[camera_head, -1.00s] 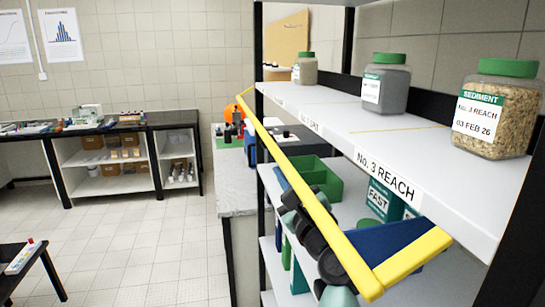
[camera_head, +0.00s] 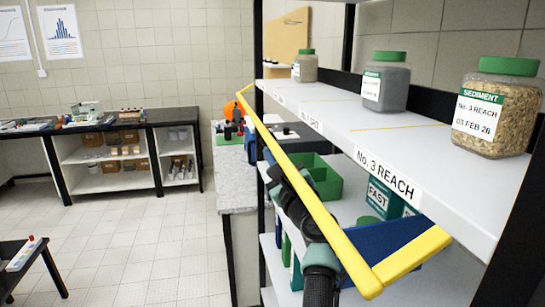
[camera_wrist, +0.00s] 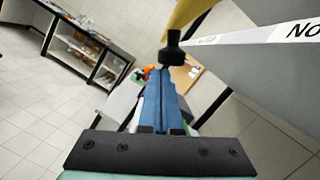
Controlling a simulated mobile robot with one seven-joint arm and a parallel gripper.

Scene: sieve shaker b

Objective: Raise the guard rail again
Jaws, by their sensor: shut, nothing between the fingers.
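The yellow guard rail (camera_head: 312,205) hangs lowered in front of the white shelf (camera_head: 345,133), its long bar below the shelf's front edge. Its near side arm (camera_head: 412,257) runs back toward the shelf. In the wrist view, part of the yellow rail (camera_wrist: 184,17) shows at the top, with a black knob (camera_wrist: 173,50) just below it. My gripper (camera_wrist: 155,74) has its blue fingers shut and empty, pointing toward the far end, a little below and left of the knob. In the head view my arm is partly hidden behind the rail.
Jars with green lids, including a sediment jar (camera_head: 492,115), stand on the shelf. A green bin (camera_head: 325,180) and boxes sit on the shelf below, close to my arm. A bench (camera_head: 236,180) stands beyond.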

